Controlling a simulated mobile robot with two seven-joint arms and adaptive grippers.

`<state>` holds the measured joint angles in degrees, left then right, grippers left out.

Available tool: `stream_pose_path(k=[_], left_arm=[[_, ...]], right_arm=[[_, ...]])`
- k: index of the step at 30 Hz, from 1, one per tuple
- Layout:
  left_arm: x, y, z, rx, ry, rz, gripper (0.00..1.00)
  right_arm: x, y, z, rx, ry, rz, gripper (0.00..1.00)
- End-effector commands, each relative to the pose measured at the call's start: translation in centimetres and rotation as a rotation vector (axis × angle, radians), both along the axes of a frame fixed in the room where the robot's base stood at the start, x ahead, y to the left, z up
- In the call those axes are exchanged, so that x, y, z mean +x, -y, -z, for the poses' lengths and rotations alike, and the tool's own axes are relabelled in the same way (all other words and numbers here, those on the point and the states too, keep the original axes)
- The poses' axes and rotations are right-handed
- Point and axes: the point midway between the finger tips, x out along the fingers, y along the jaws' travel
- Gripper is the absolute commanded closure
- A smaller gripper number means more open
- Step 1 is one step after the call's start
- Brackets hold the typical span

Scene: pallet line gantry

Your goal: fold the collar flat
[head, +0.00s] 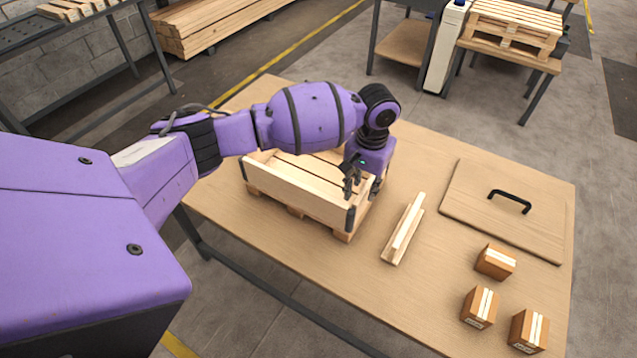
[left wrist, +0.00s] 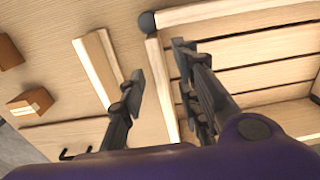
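The wooden collar (head: 295,188) stands upright as low plank walls with dark corner hinges, on a small pallet (head: 342,235) on the table. My left gripper (head: 361,189) is over the collar's right end wall, pointing down. In the left wrist view the same gripper (left wrist: 160,68) is open, with one finger inside the collar and one outside. The end wall (left wrist: 170,98) runs between the fingers, with gaps visible on both sides. My arm hides the collar's far side in the head view. My right gripper is not in view.
A narrow wooden piece (head: 403,230) lies just right of the collar. A flat board with a black handle (head: 475,205) lies at the table's right, with small cartons (head: 495,262) in front. Bare table (head: 435,150) lies behind the narrow piece.

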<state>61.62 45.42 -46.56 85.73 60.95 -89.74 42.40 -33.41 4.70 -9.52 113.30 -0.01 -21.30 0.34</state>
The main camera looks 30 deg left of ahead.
Motion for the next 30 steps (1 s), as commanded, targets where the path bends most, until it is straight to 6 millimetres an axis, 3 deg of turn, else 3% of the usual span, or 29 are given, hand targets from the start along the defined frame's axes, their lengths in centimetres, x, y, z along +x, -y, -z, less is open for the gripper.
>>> stream_pose_path(k=[12,18,25,30], left_arm=[[0.1,0.1,6.2,-0.001,0.002,0.003,0.70],[0.2,0.1,7.3,-0.001,0.005,0.004,0.70],[0.2,0.1,7.3,-0.001,0.007,0.004,0.70],[0.2,0.1,7.3,-0.001,0.007,0.005,0.91]], right_arm=[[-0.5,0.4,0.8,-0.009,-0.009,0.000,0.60],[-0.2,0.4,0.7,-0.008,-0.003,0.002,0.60],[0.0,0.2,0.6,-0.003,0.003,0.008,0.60],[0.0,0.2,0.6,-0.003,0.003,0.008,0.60]])
